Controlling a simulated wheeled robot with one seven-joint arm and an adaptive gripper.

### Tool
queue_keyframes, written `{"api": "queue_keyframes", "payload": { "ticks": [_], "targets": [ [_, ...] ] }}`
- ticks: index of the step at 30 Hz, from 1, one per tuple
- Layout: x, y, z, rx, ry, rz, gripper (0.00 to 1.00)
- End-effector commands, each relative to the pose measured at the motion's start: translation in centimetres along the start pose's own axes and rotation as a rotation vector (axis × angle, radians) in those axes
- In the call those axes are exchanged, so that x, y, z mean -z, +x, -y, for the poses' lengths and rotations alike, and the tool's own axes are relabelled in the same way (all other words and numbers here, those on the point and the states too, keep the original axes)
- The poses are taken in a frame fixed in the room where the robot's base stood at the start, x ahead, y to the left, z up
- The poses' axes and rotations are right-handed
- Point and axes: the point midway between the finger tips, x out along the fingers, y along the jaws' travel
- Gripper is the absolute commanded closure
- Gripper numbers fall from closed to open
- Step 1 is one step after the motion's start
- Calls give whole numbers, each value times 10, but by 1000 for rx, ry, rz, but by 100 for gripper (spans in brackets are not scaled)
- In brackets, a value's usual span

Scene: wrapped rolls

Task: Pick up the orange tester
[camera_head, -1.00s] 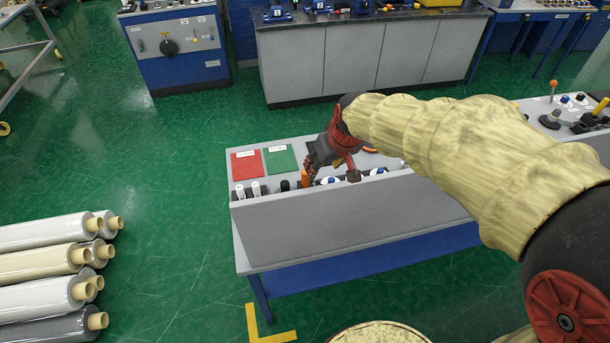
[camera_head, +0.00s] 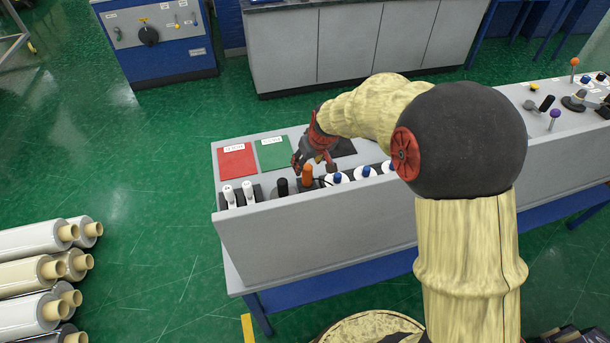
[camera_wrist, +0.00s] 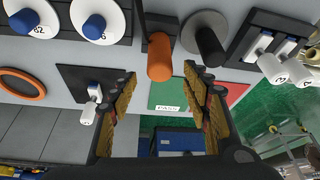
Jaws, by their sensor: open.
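The orange tester (camera_head: 307,174) is an upright orange cylinder in the row along the front of the grey bench top, between a black cylinder and a white disc with a blue knob. In the wrist view the orange tester (camera_wrist: 159,58) shows just beyond the fingertips, roughly midway between them. My gripper (camera_head: 315,164) is over the bench just behind the tester, with its fingers apart. In the wrist view my gripper (camera_wrist: 160,84) is open and nothing is between its pads. I cannot tell whether a finger touches the tester.
A black cylinder (camera_head: 282,187) and a blue-knobbed disc (camera_head: 336,179) stand close on either side. White handles (camera_head: 238,194) are farther left. A red sheet (camera_head: 237,160) and a green sheet (camera_head: 274,153) lie flat behind. The bench's raised front panel (camera_head: 320,230) borders the row.

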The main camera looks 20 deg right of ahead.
Motion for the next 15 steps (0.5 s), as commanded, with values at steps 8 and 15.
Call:
{"api": "queue_keyframes", "payload": {
  "ticks": [8,15],
  "targets": [
    [-2,25,0,0,-1,2,52],
    [-7,55,0,1,-1,4,52]
  ]
}}
